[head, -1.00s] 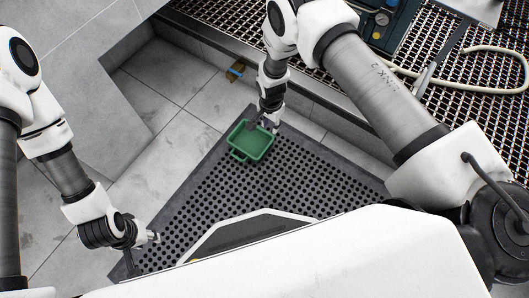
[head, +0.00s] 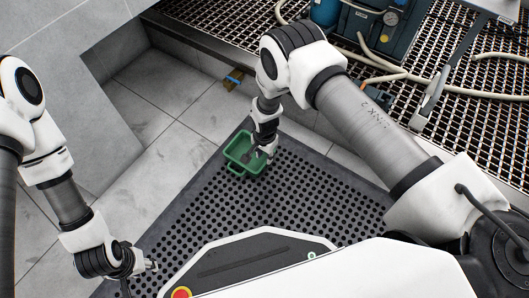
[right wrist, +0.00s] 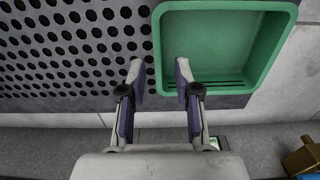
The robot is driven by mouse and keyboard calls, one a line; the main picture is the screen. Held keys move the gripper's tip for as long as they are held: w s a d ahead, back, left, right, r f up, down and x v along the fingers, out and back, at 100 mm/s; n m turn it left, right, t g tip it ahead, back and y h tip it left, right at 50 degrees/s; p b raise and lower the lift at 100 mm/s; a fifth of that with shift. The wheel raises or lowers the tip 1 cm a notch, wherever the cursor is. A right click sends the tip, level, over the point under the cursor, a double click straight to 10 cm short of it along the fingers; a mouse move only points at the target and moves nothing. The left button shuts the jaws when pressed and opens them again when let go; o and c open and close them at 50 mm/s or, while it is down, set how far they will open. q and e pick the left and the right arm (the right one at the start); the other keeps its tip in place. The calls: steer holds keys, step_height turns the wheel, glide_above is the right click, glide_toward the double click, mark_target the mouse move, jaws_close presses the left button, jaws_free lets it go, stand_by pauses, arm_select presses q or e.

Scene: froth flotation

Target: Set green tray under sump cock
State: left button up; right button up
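My right gripper (head: 262,153) is at the tray's right side. In the right wrist view its two fingers (right wrist: 160,82) are apart, one on each side of the tray's wall, with gaps visible. A small brass-coloured fitting with a blue part (head: 233,78), probably the sump cock, sits low by the plinth. My left gripper (head: 152,267) is over the mat's left edge, its fingers too small to judge.
The perforated mat (head: 310,185) covers the floor ahead of my base. Bare floor tiles (head: 165,125) lie to its left. A raised metal grating (head: 470,75) with hoses and a blue machine (head: 385,40) is at the upper right. A grey wall block (head: 45,95) stands left.

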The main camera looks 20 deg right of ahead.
step_height(320, 180, down, 6)
steer(key=b, duration=0.2)
steer(key=shift+r+b, duration=0.15)
steer(key=shift+b, duration=0.2)
jaws_close()
